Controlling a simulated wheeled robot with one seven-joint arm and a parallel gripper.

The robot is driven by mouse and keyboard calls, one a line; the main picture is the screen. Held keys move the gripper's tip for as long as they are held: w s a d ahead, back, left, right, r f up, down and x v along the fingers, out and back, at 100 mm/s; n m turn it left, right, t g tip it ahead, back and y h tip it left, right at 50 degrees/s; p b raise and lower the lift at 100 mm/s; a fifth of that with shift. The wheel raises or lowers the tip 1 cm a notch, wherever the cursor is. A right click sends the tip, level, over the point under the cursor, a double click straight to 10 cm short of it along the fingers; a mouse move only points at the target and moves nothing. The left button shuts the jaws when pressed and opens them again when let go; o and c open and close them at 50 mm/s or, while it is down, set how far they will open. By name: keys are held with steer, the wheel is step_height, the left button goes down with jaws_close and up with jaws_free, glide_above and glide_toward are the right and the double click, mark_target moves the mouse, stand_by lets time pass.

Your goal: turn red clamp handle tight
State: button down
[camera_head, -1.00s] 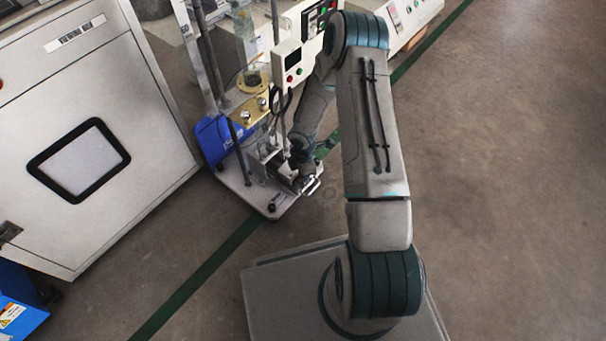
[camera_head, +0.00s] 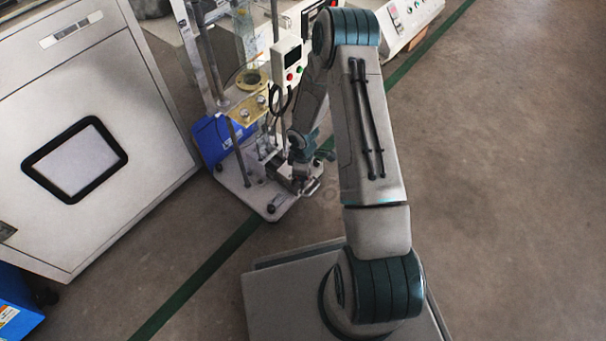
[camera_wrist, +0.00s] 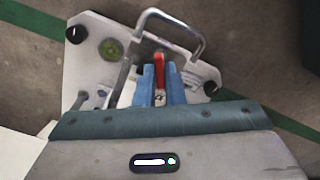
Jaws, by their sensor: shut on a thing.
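The red clamp handle (camera_wrist: 159,70) shows in the wrist view, pointing away between the two blue fingers of my gripper (camera_wrist: 160,80). The fingers are shut on it, one on each side. Its lower end is partly hidden between the fingers. A bent metal bar (camera_wrist: 172,15) arches just beyond the handle's tip. In the head view my gripper (camera_head: 300,182) is small, low at the front of the test stand, and the handle cannot be made out there.
The stand's white base plate (camera_head: 265,206) has dark feet at its corners. Upright posts, a brass plate (camera_head: 247,110) and a blue box (camera_head: 212,138) rise behind. A large white cabinet (camera_head: 120,215) stands left. The floor at right is clear.

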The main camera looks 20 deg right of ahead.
steer(key=shift+f+m+b, duration=0.1)
steer(key=shift+m+b, duration=0.25)
steer(key=shift+m, duration=0.85)
steer(key=m, duration=0.3)
steer(key=shift+m, duration=0.3)
steer(key=c, duration=1.8)
jaws_free()
steer(key=shift+o, duration=0.2)
steer(key=shift+r, duration=0.2)
steer(key=shift+r+p, duration=2.65)
steer(key=shift+r, duration=0.75)
